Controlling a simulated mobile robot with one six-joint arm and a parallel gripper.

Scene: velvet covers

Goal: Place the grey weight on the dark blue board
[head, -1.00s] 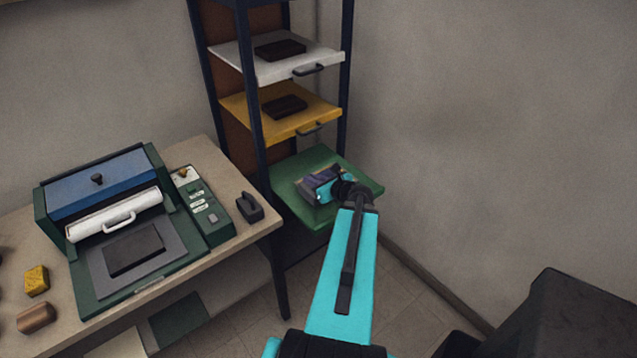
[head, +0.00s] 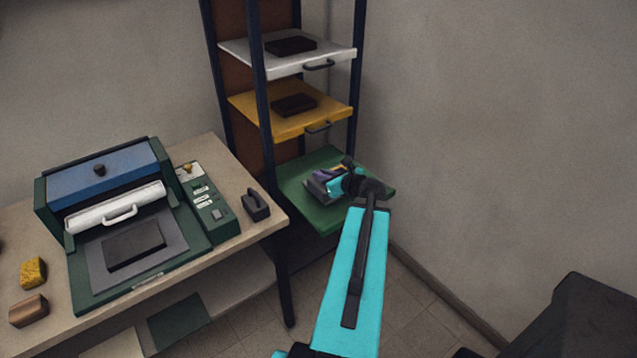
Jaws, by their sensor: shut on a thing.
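My gripper (head: 329,184) is low over the green pull-out tray (head: 319,216), its jaws shut on a small grey thing (head: 316,190) that looks like the grey weight. My wrist and jaws hide much of it. A dark bluish-purple patch (head: 326,173) shows right by the jaws; it may be the dark blue board, but I cannot tell clearly. I cannot tell whether the grey thing touches what is below it.
Above are a yellow tray (head: 246,107) and a white tray (head: 243,52), each with a dark board. Left is a table (head: 180,297) with a green press (head: 217,221), a dark handled block (head: 256,205), a yellow sponge (head: 33,271) and a brown block (head: 29,310). A wall stands right.

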